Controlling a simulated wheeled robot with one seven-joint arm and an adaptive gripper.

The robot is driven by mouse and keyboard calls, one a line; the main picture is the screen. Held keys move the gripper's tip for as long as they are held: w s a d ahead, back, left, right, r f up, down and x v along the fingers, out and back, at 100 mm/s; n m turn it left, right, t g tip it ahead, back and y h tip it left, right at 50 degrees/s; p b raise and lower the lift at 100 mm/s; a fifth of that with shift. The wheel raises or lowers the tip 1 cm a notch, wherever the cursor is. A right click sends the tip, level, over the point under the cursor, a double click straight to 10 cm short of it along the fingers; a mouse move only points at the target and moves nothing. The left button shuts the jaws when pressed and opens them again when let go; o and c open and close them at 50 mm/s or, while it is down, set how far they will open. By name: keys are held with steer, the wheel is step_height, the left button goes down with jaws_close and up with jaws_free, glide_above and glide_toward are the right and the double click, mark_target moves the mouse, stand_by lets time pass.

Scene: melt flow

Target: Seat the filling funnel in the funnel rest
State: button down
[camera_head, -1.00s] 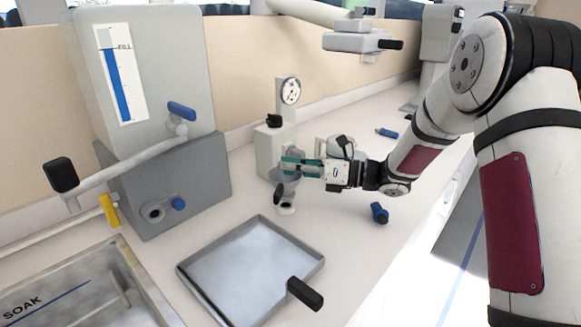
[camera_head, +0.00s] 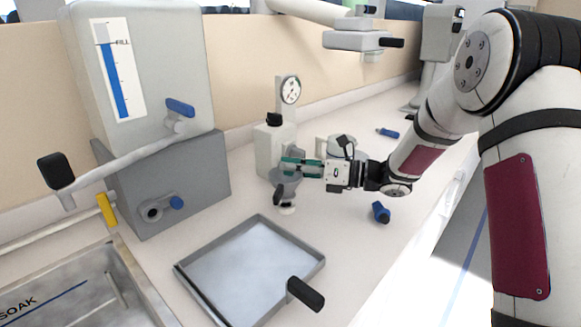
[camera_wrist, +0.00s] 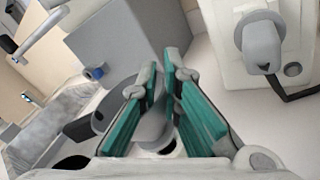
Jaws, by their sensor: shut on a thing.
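The filling funnel (camera_head: 284,182) is a grey metal cone with a dark handle, held in my gripper (camera_head: 290,167). The funnel rest (camera_head: 287,209) is a small pale ring-shaped stand on the counter, right under the funnel. It shows partly behind the funnel in the wrist view (camera_wrist: 172,149). The funnel's lower end is close to the rest; I cannot tell whether it is inside the opening.
A grey tray (camera_head: 318,262) with a black handle lies in front. A gauge unit (camera_head: 268,150) stands behind my gripper. A blue-and-black object (camera_head: 381,212) lies to the right. A grey tank (camera_head: 145,75) and a soak basin (camera_head: 125,262) stand left.

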steer(key=shift+f+b, duration=0.95)
steer(key=shift+f, duration=0.1)
steer(key=c, duration=1.7)
jaws_free()
steer(key=v, duration=0.7)
steer(key=shift+s+d, duration=0.15)
steer(key=shift+d, duration=0.05)
steer(key=shift+o, duration=0.3)
steer(key=o, duration=1.4)
steer(key=shift+o, duration=0.2)
